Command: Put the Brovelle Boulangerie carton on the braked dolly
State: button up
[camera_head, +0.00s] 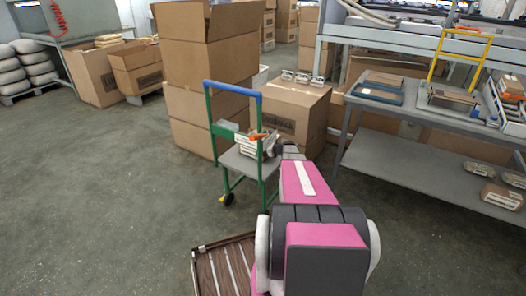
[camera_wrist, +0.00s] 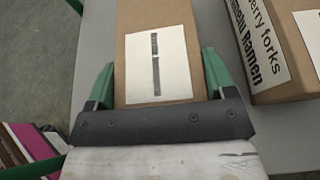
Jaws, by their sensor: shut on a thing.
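My gripper (camera_wrist: 160,85) is shut on a brown carton (camera_wrist: 130,25) with a white label bearing a dark strip. Its green fingers sit against the two sides. No brand name is readable on it, so I cannot tell from print that it is the Brovelle Boulangerie carton. A grey deck lies beneath; I cannot tell whether the carton touches it. In the head view my arm reaches to a green-framed cart (camera_head: 236,163) with a blue handle and grey deck; my gripper is mostly hidden there. Which thing is the braked dolly I cannot tell for certain.
Another carton (camera_wrist: 275,45), printed with "forks" and "Ramen", lies right of the held one. A brown slatted platform (camera_head: 218,262) is on the floor beside my arm. Large cardboard boxes (camera_head: 205,60) stand behind the cart, a workbench (camera_head: 410,106) at right. The left floor is clear.

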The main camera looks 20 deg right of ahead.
jog(key=shift+f, duration=0.15)
jog(key=o, duration=1.1)
jog(key=shift+s+r, duration=0.1)
jog(key=shift+r, duration=0.1)
jog(key=v, duration=1.1)
jog(key=shift+s+d+r, duration=0.25)
